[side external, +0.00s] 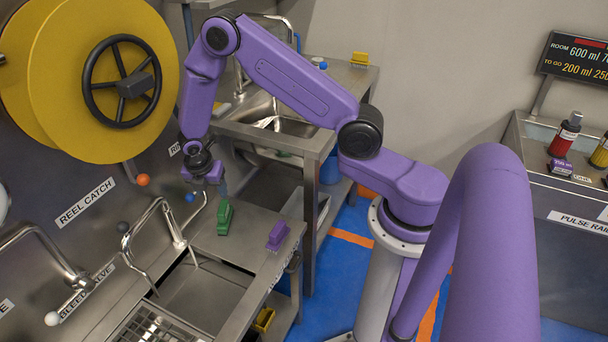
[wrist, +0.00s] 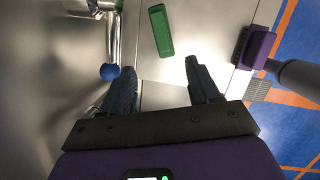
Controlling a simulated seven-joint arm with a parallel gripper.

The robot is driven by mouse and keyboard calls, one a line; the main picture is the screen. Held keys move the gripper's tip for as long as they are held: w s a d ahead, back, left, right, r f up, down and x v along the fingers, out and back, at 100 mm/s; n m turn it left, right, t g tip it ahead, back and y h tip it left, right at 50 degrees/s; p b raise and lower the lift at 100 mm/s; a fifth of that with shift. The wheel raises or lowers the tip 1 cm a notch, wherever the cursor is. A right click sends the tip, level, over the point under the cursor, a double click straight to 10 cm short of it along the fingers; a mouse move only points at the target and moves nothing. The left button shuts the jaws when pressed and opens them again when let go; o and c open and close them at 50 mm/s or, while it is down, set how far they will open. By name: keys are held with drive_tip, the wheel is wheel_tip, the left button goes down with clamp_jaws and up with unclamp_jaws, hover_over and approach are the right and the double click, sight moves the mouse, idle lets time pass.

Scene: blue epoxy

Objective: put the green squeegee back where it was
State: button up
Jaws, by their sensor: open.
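The green squeegee (side external: 224,218) stands on the steel counter beside the front sink, near a purple block-like tool of similar shape (side external: 277,236). In the wrist view the green squeegee (wrist: 160,31) lies ahead of the fingertips, roughly centred between them. My gripper (side external: 222,187) is just above the squeegee, pointing down. In the wrist view my gripper (wrist: 160,68) has its two dark fingers spread, with nothing between them. In the side view I cannot tell how small the gap to the squeegee is.
A tap (side external: 172,225) and a blue ball knob (wrist: 110,71) are close to my gripper's left. The front sink (side external: 205,290) opens nearby. A yellow block (side external: 360,58) sits on the back counter, another (side external: 263,320) on a low shelf. The yellow reel (side external: 100,75) stands at left.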

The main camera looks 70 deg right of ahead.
drive_tip(key=s+a+r+m+y, duration=0.1)
drive_tip(key=s+a+r+m, duration=0.25)
drive_tip(key=s+r, duration=0.4)
drive_tip(key=s+a+r+m, duration=0.2)
drive_tip(key=s+a+r, duration=0.35)
drive_tip(key=r, duration=0.25)
drive_tip(key=s+d+r+m+y, duration=0.1)
drive_tip(key=s+r, duration=0.2)
drive_tip(key=s, duration=0.7)
drive_tip(key=s+d+r+m+g+y, duration=0.1)
drive_tip(key=s+r+m, duration=0.1)
drive_tip(key=s, duration=0.9)
drive_tip(key=shift+s+r, duration=0.3)
drive_tip(key=shift+r, duration=0.45)
drive_tip(key=shift+m, duration=0.25)
